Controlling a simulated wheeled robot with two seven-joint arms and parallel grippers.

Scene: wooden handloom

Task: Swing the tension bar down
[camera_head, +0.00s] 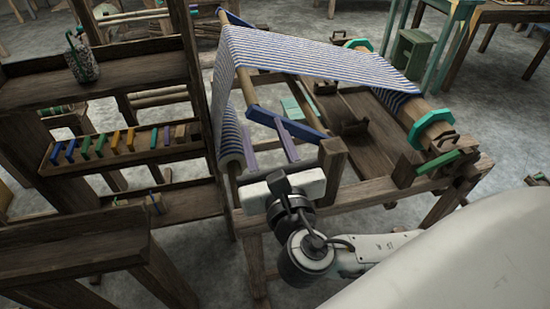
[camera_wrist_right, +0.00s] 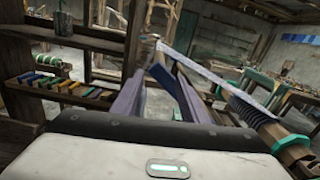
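The wooden loom (camera_head: 335,165) carries a striped blue and white cloth (camera_head: 300,55). A wooden bar with a blue, paddle-like end piece (camera_head: 305,130) slants down under the cloth at the left side; I take this to be the tension bar. My right gripper (camera_head: 265,123) reaches in from the front, its two purple fingers apart. The blue piece (camera_wrist_right: 162,76) shows between and beyond the fingertips in the right wrist view; I cannot tell whether they touch it. My left gripper is not in view.
A wooden shelf (camera_head: 170,155) with several coloured pieces stands left of the loom. A loom post (camera_head: 332,170) rises close to the right of my gripper. A roller with teal end rings (camera_head: 430,128) lies at the loom's right side.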

